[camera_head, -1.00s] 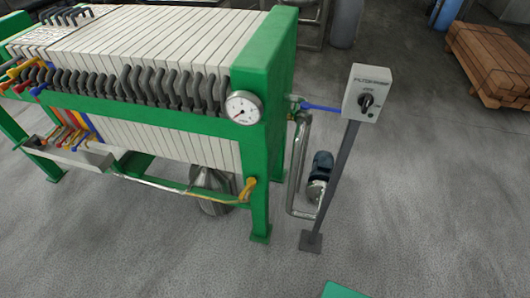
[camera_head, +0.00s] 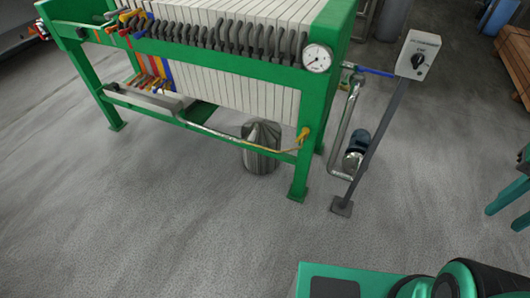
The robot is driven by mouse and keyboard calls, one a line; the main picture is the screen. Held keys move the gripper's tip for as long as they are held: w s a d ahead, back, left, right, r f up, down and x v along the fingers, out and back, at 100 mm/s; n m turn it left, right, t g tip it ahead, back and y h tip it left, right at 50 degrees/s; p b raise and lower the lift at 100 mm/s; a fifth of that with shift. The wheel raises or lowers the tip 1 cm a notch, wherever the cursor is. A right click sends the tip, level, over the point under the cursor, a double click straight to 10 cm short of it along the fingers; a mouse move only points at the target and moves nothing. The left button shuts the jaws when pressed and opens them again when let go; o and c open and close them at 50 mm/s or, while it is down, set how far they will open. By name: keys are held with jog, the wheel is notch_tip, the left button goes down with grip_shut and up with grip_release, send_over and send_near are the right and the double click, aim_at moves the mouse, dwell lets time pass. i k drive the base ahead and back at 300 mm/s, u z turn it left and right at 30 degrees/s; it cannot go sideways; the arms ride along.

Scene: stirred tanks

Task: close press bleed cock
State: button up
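The green-framed filter press (camera_head: 225,70) stands at the upper middle, with a row of pale plates. A yellow fitting (camera_head: 303,134) sits on its right front leg, with a yellow line running left from it. A blue lever (camera_head: 376,71) lies roughly level on the pipework right of the press. Several coloured cock handles (camera_head: 130,20) show at the press's left end. No label marks the bleed cock, so I cannot tell which of these it is, or whether it is open.
A control box (camera_head: 418,55) stands on a slanting grey post right of the press. A steel vessel (camera_head: 261,147) stands under the press. The front floor is clear.

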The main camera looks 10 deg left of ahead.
aim_at(301, 136)
jog(key=u, duration=0.6)
jog(key=k, duration=0.75)
jog(key=u, duration=0.75)
jog(key=i, duration=1.95)
jog(key=z, duration=1.25)
jog(key=i, duration=0.9)
jog(key=z, duration=0.55)
